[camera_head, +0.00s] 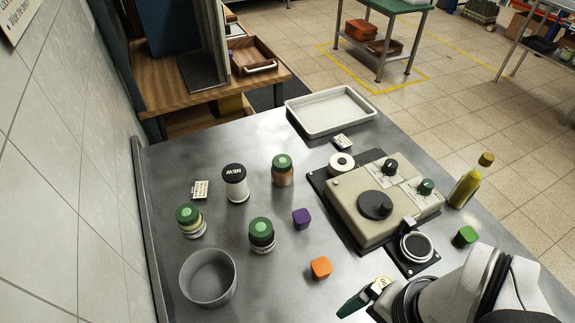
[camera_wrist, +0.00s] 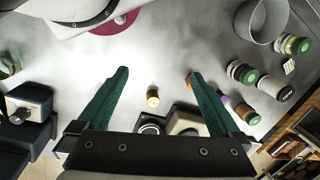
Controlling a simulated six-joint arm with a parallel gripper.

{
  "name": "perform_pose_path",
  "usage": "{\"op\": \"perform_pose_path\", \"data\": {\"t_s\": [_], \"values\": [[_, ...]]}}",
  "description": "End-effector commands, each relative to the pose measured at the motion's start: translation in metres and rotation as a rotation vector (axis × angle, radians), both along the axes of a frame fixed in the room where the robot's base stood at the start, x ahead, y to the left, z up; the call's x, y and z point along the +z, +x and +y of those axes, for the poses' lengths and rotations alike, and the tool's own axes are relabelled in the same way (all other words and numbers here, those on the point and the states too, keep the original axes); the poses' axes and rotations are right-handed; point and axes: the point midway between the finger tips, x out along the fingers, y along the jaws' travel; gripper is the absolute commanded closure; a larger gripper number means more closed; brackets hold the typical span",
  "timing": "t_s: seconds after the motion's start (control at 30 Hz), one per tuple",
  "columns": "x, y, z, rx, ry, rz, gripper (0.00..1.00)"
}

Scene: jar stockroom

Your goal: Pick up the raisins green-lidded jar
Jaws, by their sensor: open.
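Three green-lidded jars stand upright on the steel table: one with dark contents (camera_head: 262,241), one with yellow-green contents (camera_head: 192,228), and one with orange-brown contents (camera_head: 283,177). The labels are too small to read; the dark contents look most like raisins. In the wrist view the dark jar (camera_wrist: 243,72) is right of my gripper (camera_wrist: 158,73), outside its fingers. In the head view my gripper (camera_head: 362,297) is at the lower right, apart from the jars.
A black-lidded jar marked NEW (camera_head: 235,187) stands among the jars. A grey bowl (camera_head: 208,278) is near the dark jar. Purple (camera_head: 301,218) and orange (camera_head: 321,268) cubes lie between jars and gripper. A beige device (camera_head: 375,210) and white tray (camera_head: 308,128) are behind.

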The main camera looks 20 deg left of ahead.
Motion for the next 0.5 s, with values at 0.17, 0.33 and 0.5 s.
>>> {"op": "perform_pose_path", "data": {"t_s": [0.17, 0.33, 0.5], "values": [[-0.038, 0.091, 0.094, 0.146, 0.108, -0.23, 0.0], [-0.098, 0.151, 0.194, 0.138, 0.083, -0.558, 0.0], [-0.14, 0.151, 0.231, 0.225, -0.128, -0.967, 0.0]]}}
